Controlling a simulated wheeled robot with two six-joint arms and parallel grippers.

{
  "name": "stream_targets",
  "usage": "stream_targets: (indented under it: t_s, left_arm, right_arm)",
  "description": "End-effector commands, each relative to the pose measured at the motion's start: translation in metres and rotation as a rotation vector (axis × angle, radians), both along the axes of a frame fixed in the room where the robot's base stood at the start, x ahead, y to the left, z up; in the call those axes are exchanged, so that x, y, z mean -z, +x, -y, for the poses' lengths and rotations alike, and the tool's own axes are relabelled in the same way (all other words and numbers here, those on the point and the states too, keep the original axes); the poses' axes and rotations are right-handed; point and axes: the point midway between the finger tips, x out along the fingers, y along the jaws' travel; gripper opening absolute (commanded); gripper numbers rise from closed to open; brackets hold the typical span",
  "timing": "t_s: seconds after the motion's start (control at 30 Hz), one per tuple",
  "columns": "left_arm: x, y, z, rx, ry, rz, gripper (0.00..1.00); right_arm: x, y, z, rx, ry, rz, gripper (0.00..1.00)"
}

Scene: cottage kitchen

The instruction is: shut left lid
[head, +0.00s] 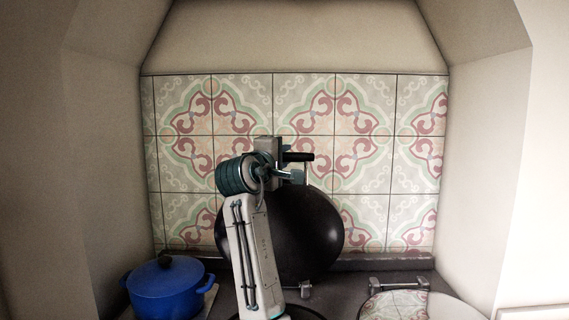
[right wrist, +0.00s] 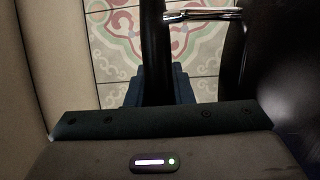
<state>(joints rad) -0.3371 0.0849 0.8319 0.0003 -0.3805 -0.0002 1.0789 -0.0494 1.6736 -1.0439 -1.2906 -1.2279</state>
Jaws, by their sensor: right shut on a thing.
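The left lid (head: 315,232) is a large black round lid, raised and standing nearly upright at the back of the stove. Its black bar handle (head: 298,156) shows at its upper edge. My right gripper (head: 296,174) is at the top of the lid, shut on the handle. In the right wrist view the handle (right wrist: 155,45) runs between the fingers, and a chrome post (right wrist: 203,15) joins it to the dark lid (right wrist: 285,70) at right. My right arm hides the lid's left part. My left gripper is not in view.
A blue pot (head: 165,290) with a lid stands at the left of the stove. A shiny right lid (head: 395,303) lies low at the right, reflecting the tiles. The tiled wall (head: 390,165) is close behind, with alcove walls on both sides.

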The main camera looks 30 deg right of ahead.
Motion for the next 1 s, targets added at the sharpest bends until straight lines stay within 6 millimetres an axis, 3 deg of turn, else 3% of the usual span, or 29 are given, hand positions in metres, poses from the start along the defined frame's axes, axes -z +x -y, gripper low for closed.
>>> stream_targets:
  t_s: [0.03,0.23,0.6,0.63,0.73,1.0]
  left_arm:
    - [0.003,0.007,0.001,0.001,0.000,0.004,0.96]
    - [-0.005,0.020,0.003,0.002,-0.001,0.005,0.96]
    - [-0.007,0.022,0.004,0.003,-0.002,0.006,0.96]
    - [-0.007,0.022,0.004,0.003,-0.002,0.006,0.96]
    - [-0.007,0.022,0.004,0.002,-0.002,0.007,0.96]
    - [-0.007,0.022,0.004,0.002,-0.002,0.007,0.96]
  right_arm:
    - [0.010,-0.010,-0.009,-0.005,-0.001,0.009,0.00]
    - [0.014,-0.040,-0.025,-0.001,-0.005,0.011,0.00]
    - [0.014,-0.045,-0.027,0.001,-0.006,0.011,0.00]
    - [0.014,-0.045,-0.027,0.001,-0.006,0.011,0.25]
    - [0.014,-0.045,-0.027,0.001,-0.006,0.011,0.42]
    - [0.014,-0.045,-0.027,0.001,-0.006,0.012,0.42]
